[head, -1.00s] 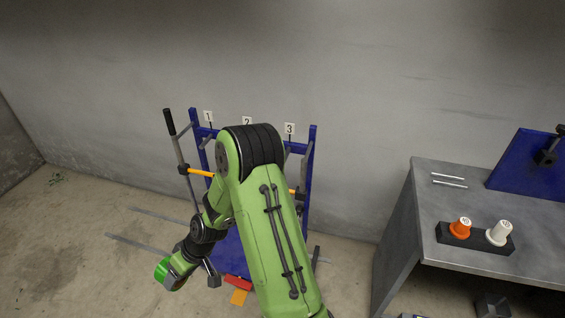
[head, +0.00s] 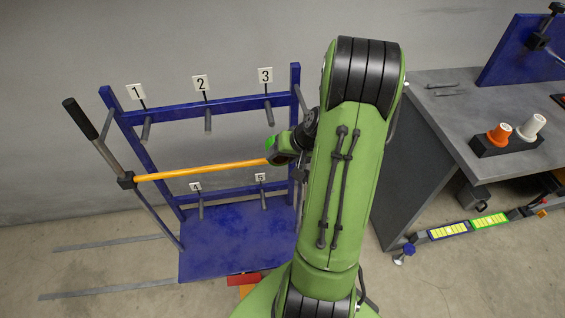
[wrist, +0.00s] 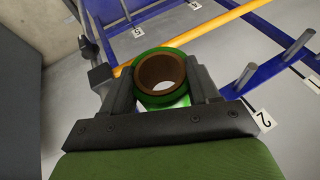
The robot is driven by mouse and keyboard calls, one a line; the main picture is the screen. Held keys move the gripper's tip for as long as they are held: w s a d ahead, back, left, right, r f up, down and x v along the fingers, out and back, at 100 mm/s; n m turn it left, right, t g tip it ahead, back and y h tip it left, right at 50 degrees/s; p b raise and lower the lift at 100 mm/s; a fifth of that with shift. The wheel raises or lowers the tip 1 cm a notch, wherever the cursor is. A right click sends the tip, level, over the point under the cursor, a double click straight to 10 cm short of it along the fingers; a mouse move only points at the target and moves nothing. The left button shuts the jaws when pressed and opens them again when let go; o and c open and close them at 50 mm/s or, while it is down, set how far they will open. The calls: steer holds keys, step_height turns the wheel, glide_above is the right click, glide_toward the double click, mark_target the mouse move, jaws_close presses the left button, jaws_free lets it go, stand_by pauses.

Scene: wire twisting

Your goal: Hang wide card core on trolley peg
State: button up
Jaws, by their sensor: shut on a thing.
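The wide card core (wrist: 148,73), a brown tube with a green outside, sits between the two dark fingers of my gripper (wrist: 162,78) in the wrist view, its open end facing the camera. My gripper is shut on it. In the head view my gripper (head: 284,153) is at the right side of the blue trolley (head: 235,222), with a bit of the core's green (head: 270,143) showing. The trolley has grey upper pegs labelled 1 (head: 146,128), 2 (head: 208,120) and 3 (head: 269,112), and lower pegs 4 (head: 201,207) and 5 (head: 263,197). All these pegs look bare.
An orange bar (head: 205,170) crosses the trolley front below the upper pegs, joined to a grey lever (head: 105,150). A grey bench (head: 440,110) at right holds orange (head: 499,134) and white (head: 532,126) spools. My arm hides part of the trolley's right side.

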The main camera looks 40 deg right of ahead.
mark_target(273, 119)
steer(key=shift+w+r, duration=0.1)
steer(key=shift+w, duration=0.15)
steer(key=shift+a, duration=0.1)
steer(key=shift+s, duration=0.15)
steer(key=shift+w+d+p, duration=0.2)
steer(key=shift+w+d, duration=0.35)
steer(key=shift+w, duration=0.25)
steer(key=shift+w+d+p, duration=0.2)
steer(key=shift+w+d, duration=0.3)
steer(key=shift+w, duration=0.3)
steer(key=shift+w+d+p, duration=0.2)
steer(key=shift+w+d, duration=0.35)
steer(key=shift+w, duration=0.25)
steer(key=shift+w+d+p, duration=0.35)
steer(key=shift+w+d, duration=0.5)
steer(key=shift+w, duration=0.4)
steer(key=shift+w+d+p, duration=0.4)
steer(key=shift+w+d, duration=0.4)
steer(key=shift+w, duration=0.4)
steer(key=shift+w+d+p, duration=0.35)
steer(key=shift+w+d, duration=0.5)
steer(key=shift+w, duration=0.4)
steer(key=o, duration=1.1)
step_height(273, 119, up, 10)
steer(key=shift+r+p, duration=0.1)
steer(key=shift+p, duration=0.8)
